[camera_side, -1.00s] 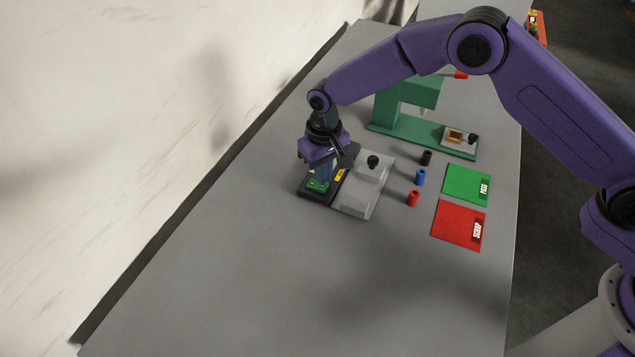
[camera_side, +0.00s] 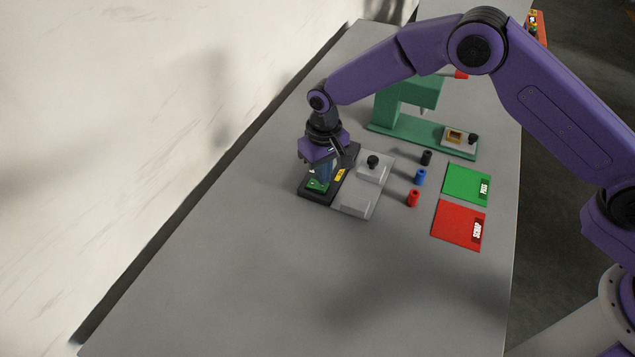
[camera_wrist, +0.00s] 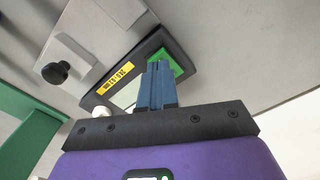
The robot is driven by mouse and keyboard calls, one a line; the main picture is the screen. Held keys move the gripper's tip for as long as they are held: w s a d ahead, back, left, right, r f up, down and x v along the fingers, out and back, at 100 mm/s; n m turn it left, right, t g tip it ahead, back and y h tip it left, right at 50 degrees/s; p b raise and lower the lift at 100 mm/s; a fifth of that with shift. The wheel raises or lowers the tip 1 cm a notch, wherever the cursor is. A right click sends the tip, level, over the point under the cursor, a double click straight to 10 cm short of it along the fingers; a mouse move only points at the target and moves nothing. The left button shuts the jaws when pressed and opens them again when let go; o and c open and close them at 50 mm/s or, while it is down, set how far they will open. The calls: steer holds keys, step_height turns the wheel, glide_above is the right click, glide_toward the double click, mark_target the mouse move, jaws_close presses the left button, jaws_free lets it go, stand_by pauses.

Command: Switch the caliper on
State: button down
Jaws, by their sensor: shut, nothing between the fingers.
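The caliper appears to be the black-framed unit (camera_side: 309,193) on the table, beside a grey fixture. It carries a yellow panel (camera_side: 340,175) with dark marks and a green button (camera_side: 317,187). My gripper (camera_side: 322,180) points down over the green button, its fingers together and empty. In the wrist view, the closed blue fingertips (camera_wrist: 158,66) overlap the near-left side of the green button (camera_wrist: 185,62). I cannot tell whether they touch it. The yellow panel (camera_wrist: 118,74) shows to the left of the fingers. The fingers hide part of the unit.
The grey fixture (camera_side: 355,203) with a black knob (camera_side: 373,161) stands right of the unit. Black (camera_side: 426,158), blue (camera_side: 420,177) and red (camera_side: 413,198) cylinders stand further right, before green (camera_side: 464,185) and red (camera_side: 456,225) pads. A green press (camera_side: 405,127) is behind. The front table is clear.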

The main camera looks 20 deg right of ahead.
steer(key=shift+f, duration=0.95)
stand_by(0.8)
steer(key=shift+r, duration=3.5)
steer(key=shift+r, duration=0.1)
steer(key=s+d+r+n, duration=0.4)
steer(key=s+d+r, duration=0.5)
steer(key=s+r, duration=0.45)
steer(key=s+d+n, duration=0.5)
steer(key=s+d, duration=1.3)
steer(key=s, duration=0.3)
steer(key=shift+d+r+n, duration=0.15)
steer(key=shift+d+n, duration=0.15)
